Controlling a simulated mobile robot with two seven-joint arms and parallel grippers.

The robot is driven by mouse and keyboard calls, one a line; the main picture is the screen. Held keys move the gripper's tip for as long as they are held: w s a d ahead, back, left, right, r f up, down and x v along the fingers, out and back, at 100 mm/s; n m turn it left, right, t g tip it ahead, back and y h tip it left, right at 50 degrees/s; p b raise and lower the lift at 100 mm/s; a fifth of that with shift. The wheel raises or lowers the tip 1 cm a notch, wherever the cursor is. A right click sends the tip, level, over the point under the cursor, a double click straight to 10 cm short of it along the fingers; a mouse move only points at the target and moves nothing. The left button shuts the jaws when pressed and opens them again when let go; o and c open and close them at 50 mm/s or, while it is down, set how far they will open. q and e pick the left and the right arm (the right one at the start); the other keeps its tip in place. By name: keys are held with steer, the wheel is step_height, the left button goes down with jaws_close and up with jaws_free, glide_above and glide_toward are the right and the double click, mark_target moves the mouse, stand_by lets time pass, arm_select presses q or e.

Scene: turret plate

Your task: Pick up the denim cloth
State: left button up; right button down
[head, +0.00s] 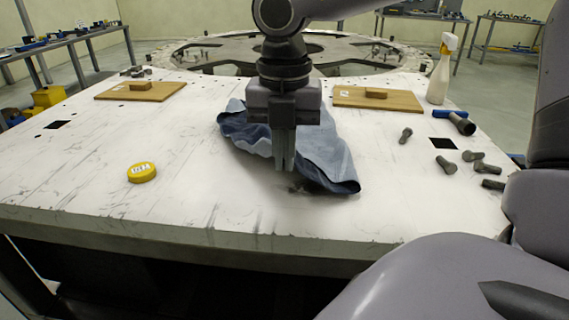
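The blue denim cloth (331,157) lies crumpled near the middle of the white table, with a dark shadow under its front left edge. My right gripper (284,166) points straight down in front of the cloth, and its fingertips overlap the cloth's front edge in the picture. The fingers look close together, but whether cloth is between them cannot be made out. The gripper and wrist hide the middle of the cloth. My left gripper is not in view.
The white table (200,205) is clear at front left, apart from a yellow round tape (142,172). Wooden boards (140,91) (378,99) lie behind. At right are a spray bottle (440,70), a blue-black tool (459,122) and several dark bolts (446,165).

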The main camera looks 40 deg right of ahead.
step_height(320, 180, up, 3)
steer(key=shift+f+p, duration=0.2)
steer(key=shift+p, duration=0.15)
steer(key=shift+r, duration=0.1)
step_height(320, 180, up, 27)
steer(key=p, duration=0.7)
